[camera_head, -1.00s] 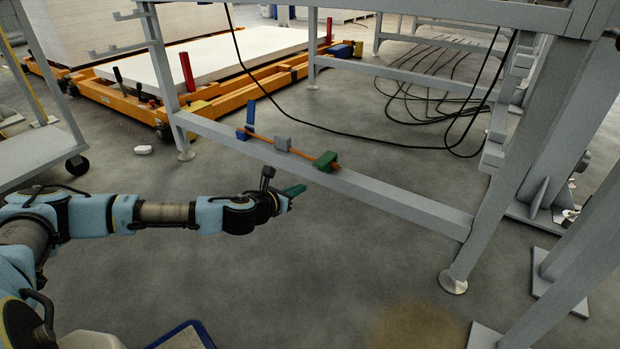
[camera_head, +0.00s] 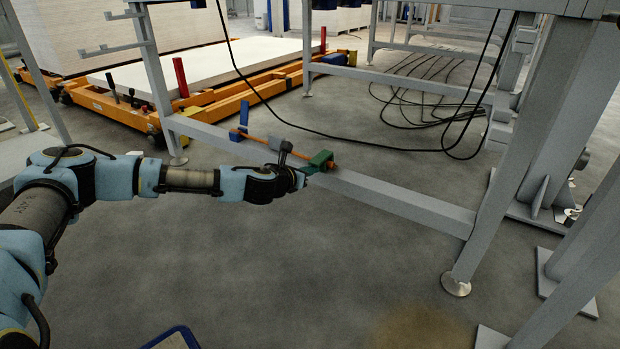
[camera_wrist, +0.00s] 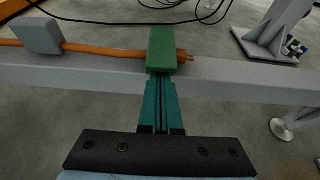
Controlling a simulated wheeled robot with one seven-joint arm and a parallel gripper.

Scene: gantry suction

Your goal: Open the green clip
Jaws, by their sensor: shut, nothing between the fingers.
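The green clip (camera_head: 319,161) sits on the grey horizontal beam (camera_head: 400,198), around the end of an orange cable (camera_head: 262,138). In the wrist view the green clip (camera_wrist: 162,48) is upright at top centre, with the cable end poking out on its right. My gripper (camera_head: 304,172) is at the near side of the clip. In the wrist view my gripper's teal fingers (camera_wrist: 161,80) are together, with their tips just at the clip's lower front edge. I cannot tell whether they touch it. Nothing shows between the fingers.
A grey clip (camera_wrist: 38,36) and a blue clip (camera_head: 236,135) hold the cable further left on the beam. Black cables (camera_head: 440,100) hang and lie beyond it. A grey upright leg (camera_head: 490,170) stands right.

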